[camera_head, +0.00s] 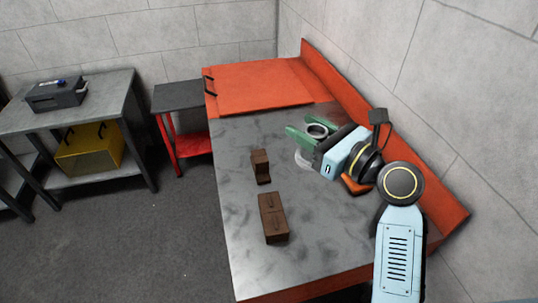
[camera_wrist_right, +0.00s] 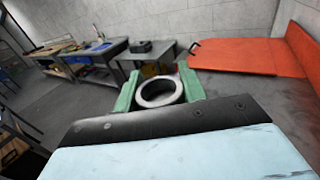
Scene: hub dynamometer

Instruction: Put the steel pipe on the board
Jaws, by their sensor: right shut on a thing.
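The steel pipe (camera_head: 316,130) is a short grey ring-ended tube, held between the green fingers of my right gripper (camera_head: 310,134) above the grey metal table top. The wrist view shows its open round end (camera_wrist_right: 158,92) between the two green fingers (camera_wrist_right: 160,90), which are shut on it. A pale rounded shape shows just below the gripper; I cannot tell whether it is the pipe's lower end. A flat orange-red board (camera_head: 262,90) with a dark handle lies at the table's far end, beyond the gripper. It also shows in the wrist view (camera_wrist_right: 240,54). My left gripper is not in view.
Two brown blocks stand on the grey table (camera_head: 245,240): a stepped one (camera_head: 261,166) and a longer one (camera_head: 272,217). An orange raised edge runs along the right by the wall. A small red-legged table (camera_head: 180,95) and a bench (camera_head: 105,88) stand left.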

